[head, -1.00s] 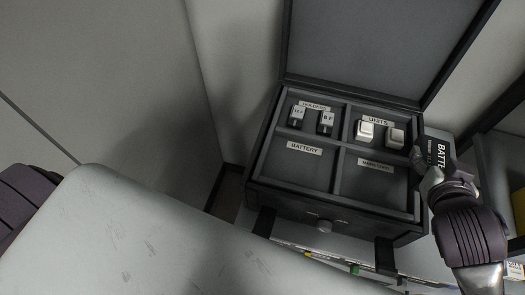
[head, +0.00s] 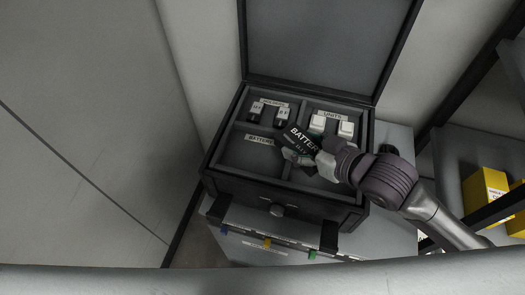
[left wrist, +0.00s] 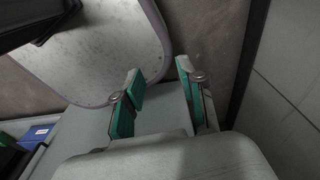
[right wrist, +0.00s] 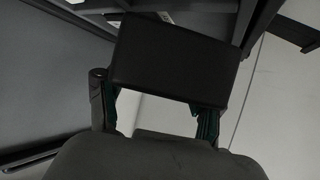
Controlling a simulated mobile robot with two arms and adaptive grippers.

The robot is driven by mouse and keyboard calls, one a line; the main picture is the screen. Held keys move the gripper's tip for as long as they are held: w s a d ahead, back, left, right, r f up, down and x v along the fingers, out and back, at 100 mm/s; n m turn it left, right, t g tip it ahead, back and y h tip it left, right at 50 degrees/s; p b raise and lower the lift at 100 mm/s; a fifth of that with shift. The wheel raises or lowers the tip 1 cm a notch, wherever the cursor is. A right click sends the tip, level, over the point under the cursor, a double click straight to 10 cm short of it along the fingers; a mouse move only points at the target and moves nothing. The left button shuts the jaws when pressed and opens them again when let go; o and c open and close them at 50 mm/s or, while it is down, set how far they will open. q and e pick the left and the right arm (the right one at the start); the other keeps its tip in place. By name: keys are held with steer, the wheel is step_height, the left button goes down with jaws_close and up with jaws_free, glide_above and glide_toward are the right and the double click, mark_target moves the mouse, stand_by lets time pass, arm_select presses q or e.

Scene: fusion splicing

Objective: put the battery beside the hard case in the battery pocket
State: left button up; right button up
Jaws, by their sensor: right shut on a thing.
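The battery (head: 301,140) is a dark block with a white BATTERY label. My right gripper (head: 297,157) is shut on it and holds it over the middle divider of the open hard case (head: 225,180), near the battery pocket. In the right wrist view the battery (right wrist: 175,62) is a dark block between the fingers (right wrist: 155,115). The battery pocket (head: 247,157) is the front left compartment, with a BATTERY label at its back; it looks empty. Its right edge is partly hidden by the gripper. My left gripper (left wrist: 160,105) is open and empty in the left wrist view, away from the case.
Two holders (head: 268,114) sit in the back left compartment, and two white units (head: 332,126) in the back right. The raised lid (head: 310,45) stands behind. A shelf with yellow boxes (head: 485,190) is at the right.

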steer(key=a+n+g+y, duration=0.1)
steer(key=s+a+n+g+y+p, duration=0.1)
steer(key=s+a+n+g, duration=0.1)
steer(key=a+n, duration=0.1)
steer(key=shift+r+y+p, duration=0.35)
steer(key=shift+y, duration=0.05)
steer(key=shift+s+a+r+n+g+y+p, duration=0.2)
steer(key=shift+s+n+g+y+p, duration=0.1)
steer(key=shift+s+n+g+p, duration=0.25)
arm_select(q)
steer(key=w+a+r+p, duration=0.1)
steer(key=w+a+r, duration=0.1)
steer(key=a+r, duration=0.25)
arm_select(e)
steer(key=s+r+n+g, duration=0.1)
steer(key=b, duration=0.4)
glide_above(255, 158)
steer(key=shift+n+g+y, duration=0.25)
steer(key=shift+y, duration=0.15)
step_height(255, 158, down, 6)
steer(key=shift+w, duration=0.1)
arm_select(q)
step_height(255, 158, down, 7)
steer(key=d+b, duration=0.1)
steer(key=b, duration=0.2)
steer(key=shift+s+d+r, duration=0.2)
steer(key=shift+s+d, duration=0.05)
arm_select(e)
steer(key=shift+f, duration=1.95)
